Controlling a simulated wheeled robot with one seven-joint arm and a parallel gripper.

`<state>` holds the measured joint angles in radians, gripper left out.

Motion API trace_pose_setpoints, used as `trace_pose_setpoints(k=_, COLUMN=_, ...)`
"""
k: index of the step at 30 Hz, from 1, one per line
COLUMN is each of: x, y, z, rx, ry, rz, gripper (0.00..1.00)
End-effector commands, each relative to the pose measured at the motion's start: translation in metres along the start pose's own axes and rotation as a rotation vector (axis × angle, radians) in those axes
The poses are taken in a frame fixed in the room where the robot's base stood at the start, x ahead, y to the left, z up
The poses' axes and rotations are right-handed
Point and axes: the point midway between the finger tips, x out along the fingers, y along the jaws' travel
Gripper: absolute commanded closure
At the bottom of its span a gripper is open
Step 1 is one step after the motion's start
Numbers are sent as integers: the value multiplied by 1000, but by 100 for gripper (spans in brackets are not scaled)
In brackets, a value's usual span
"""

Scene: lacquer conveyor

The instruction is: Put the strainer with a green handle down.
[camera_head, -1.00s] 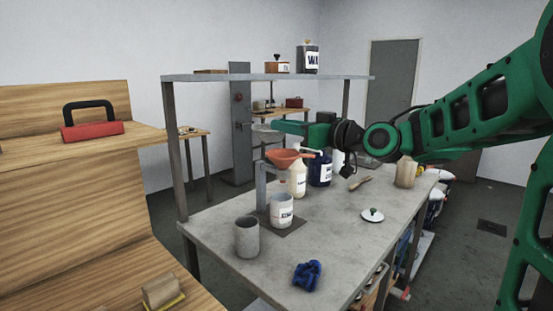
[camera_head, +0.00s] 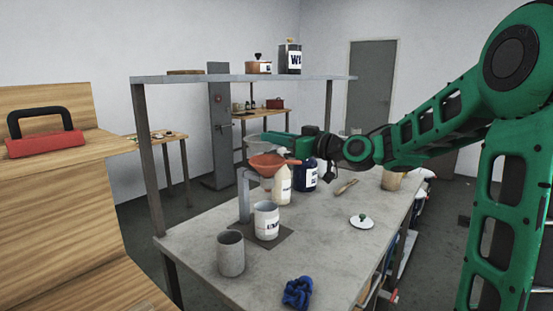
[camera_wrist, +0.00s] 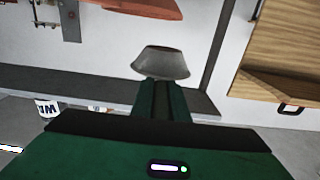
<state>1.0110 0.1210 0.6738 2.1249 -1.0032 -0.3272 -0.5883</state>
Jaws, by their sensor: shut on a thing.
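My gripper (camera_head: 268,138) is shut on the strainer's handle end; the green handle itself is hard to tell from the green jaws. The strainer has a grey, tapered bowl (camera_head: 254,142), seen just beyond the fingertips. It also shows in the wrist view (camera_wrist: 161,62), in front of my gripper (camera_wrist: 163,84). In the head view the bowl is up in the air above the grey table (camera_head: 330,255), behind and a little left of an orange funnel (camera_head: 268,161) on a stand. The bowl is below the level of the overhead shelf.
A labelled white cup (camera_head: 266,221) stands under the funnel, beside a grey cup (camera_head: 230,254). A blue cloth-like item (camera_head: 297,292), a white lid (camera_head: 361,221) and bottles (camera_head: 305,177) are also on the table. The overhead shelf (camera_head: 190,80) and its post (camera_head: 150,180) are close by. The front right tabletop is clear.

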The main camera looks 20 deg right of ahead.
Motion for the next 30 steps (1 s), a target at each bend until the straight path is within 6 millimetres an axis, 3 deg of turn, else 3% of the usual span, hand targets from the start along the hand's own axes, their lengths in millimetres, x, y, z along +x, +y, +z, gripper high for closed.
trace_pose_setpoints(k=3, x=4, y=18, z=10, rx=4, ry=2, rz=1, gripper=100)
trace_pose_setpoints(k=10, x=10, y=38, z=23, rx=1, ry=0, rz=0, gripper=100)
trace_pose_setpoints(k=14, x=11, y=41, z=28, rx=1, ry=-1, rz=0, gripper=100)
trace_pose_setpoints(k=23, x=11, y=40, z=63, rx=3, ry=0, rz=-1, gripper=100)
trace_pose_setpoints(k=30, x=11, y=40, z=65, rx=-1, ry=0, rz=0, gripper=100)
